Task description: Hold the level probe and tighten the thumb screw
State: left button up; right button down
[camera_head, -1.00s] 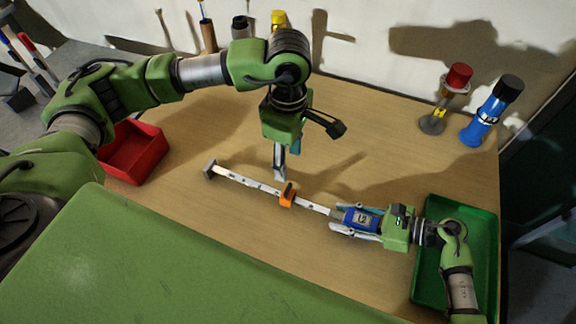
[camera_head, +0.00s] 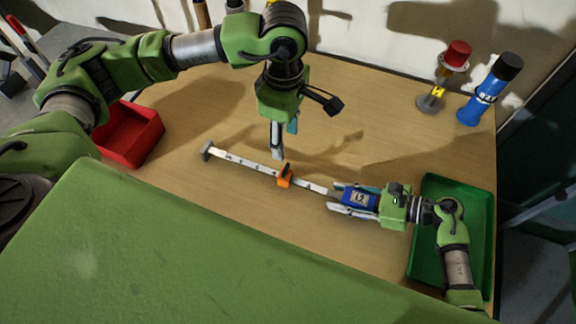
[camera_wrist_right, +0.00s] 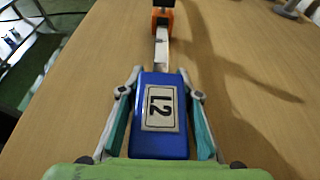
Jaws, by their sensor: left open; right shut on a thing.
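The level probe is a long white marked bar (camera_head: 245,164) with a blue handle (camera_head: 359,199) labelled L2 and a grey foot at its left end. My right gripper (camera_head: 335,199) is shut on the blue handle; the right wrist view shows the handle (camera_wrist_right: 160,112) between its fingers. An orange clamp (camera_head: 285,176) sits around the bar near its middle; a dark thumb screw seems to be on its top, small in view. My left gripper (camera_head: 277,156) points down, open and empty, above and just left of the clamp, apart from it.
A red bin (camera_head: 130,136) stands at the left and a green tray (camera_head: 425,258) at the right, under my right arm. A red-capped item (camera_head: 455,57) and a blue bottle (camera_head: 487,92) with a black cap stand at the back right. The table around the probe is clear.

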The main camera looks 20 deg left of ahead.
jog(key=c, duration=1.4)
grip_release()
jog(key=v, duration=1.2)
jog(key=shift+f, duration=0.1)
jog(key=shift+o, duration=0.7)
jog(key=shift+d, duration=0.15)
